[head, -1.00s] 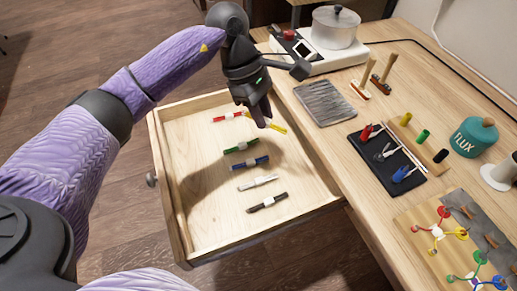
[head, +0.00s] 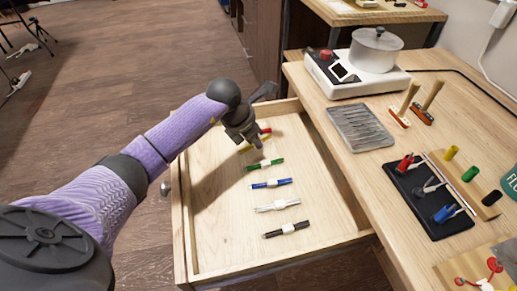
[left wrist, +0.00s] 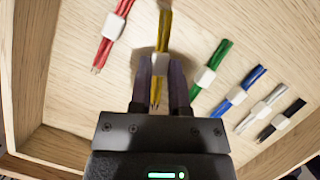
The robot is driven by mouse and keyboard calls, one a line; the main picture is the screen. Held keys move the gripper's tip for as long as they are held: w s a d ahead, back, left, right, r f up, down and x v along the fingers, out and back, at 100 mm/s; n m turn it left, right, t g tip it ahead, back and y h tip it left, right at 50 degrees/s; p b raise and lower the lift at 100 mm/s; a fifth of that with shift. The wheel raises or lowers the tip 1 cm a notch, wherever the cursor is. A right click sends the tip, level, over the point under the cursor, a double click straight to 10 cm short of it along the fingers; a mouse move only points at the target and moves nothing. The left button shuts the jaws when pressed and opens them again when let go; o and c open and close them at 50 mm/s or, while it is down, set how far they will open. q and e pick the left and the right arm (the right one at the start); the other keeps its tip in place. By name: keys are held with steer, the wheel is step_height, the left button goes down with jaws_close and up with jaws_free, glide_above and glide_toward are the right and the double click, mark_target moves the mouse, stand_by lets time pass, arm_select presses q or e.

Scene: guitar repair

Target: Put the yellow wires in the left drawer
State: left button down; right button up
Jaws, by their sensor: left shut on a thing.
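The yellow wires (head: 246,148) are a thin bundle in the open wooden drawer (head: 180,220), partly hidden by my left gripper. My left gripper (head: 246,138) reaches down into the drawer near its far end. In the left wrist view its two fingers (left wrist: 159,90) are shut on the yellow wires (left wrist: 163,40), one on each side, and the drawer floor lies close below. The yellow bundle lies between the red wires (left wrist: 110,30) and the green wires (left wrist: 210,68). Whether it touches the floor I cannot tell. My right gripper is out of view.
Blue (head: 270,184), white (head: 278,205) and black wire bundles (head: 287,229) lie in a row in the drawer. The workbench on the right holds a hot plate (head: 345,85) with a pot (head: 376,50), a grey metal tray (head: 360,127) and a dark tool mat (head: 425,215).

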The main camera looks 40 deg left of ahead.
arm_select(q)
steer(key=shift+f, duration=0.8)
steer(key=shift+r, duration=0.2)
steer(key=shift+f, duration=0.1)
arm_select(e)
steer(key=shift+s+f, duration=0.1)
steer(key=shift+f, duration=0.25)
arm_select(q)
steer(key=c, duration=0.6)
jaws_free()
steer(key=p+v, duration=0.6)
steer(key=v, duration=0.6)
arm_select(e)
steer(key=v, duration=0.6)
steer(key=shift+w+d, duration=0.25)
